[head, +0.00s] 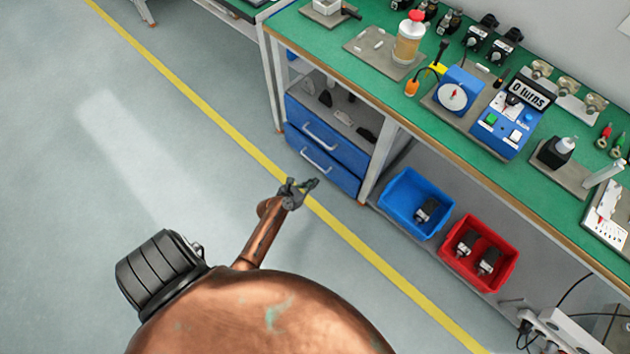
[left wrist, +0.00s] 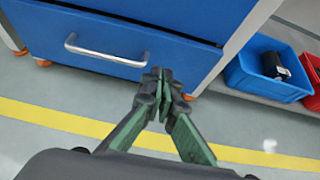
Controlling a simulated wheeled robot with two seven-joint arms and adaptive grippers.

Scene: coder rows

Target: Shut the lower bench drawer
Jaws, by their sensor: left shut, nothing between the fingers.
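The lower bench drawer (head: 337,178) is the blue lower front of the cabinet under the green bench, with a pale bar handle (head: 316,160). The same drawer front (left wrist: 112,22) fills the top of the left wrist view, its handle (left wrist: 105,52) left of my fingers. It looks nearly flush with the cabinet; I cannot tell whether a small gap is left. My left gripper (head: 313,184) is shut and empty, just in front of the drawer's lower right part. Its fingertips (left wrist: 159,76) overlap the drawer's bottom edge in the picture; contact is unclear. My right gripper is not in view.
The upper blue drawer (head: 345,146) sits above and looks shut. A blue bin (head: 408,204) and a red bin (head: 478,252) stand on the low shelf to the right. The bench leg (head: 379,162) is beside the drawers. The floor left of the yellow line (head: 190,86) is clear.

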